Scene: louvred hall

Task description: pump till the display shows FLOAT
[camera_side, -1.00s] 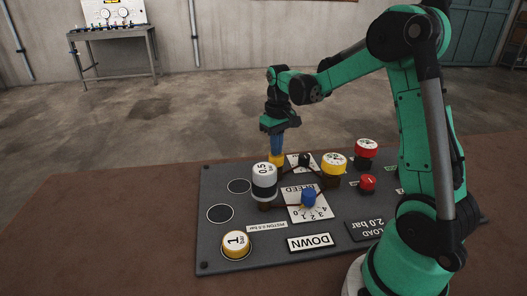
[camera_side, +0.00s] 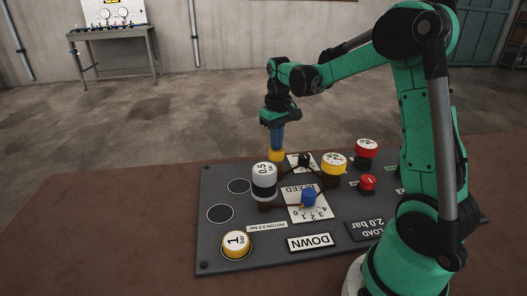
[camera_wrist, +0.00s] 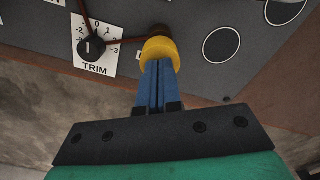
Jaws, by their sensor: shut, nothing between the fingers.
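My gripper (camera_side: 276,148) is shut and empty, pointing down at the far edge of the grey panel (camera_side: 215,253). Its blue fingertips are at a yellow round cap (camera_side: 276,155), apparently the pump's; it also shows in the wrist view (camera_wrist: 159,50). I cannot tell whether fingertips and cap touch. The white gauge plate near the front edge, the display (camera_side: 310,243), reads DOWN, upside down in the side view. A plate at its right (camera_side: 368,229) reads LOAD 2.0 bar. A small strip (camera_side: 267,227) appears to read PISTON 0.0 bar.
A white-and-black 0.5 weight (camera_side: 264,181) stands close in front of my gripper. A yellow weight marked 1 (camera_side: 237,244), another yellow one (camera_side: 334,163) and a red one (camera_side: 365,148) stand on the panel. Beside them are a BLEED dial with blue knob (camera_side: 309,198) and a TRIM dial (camera_wrist: 92,48).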

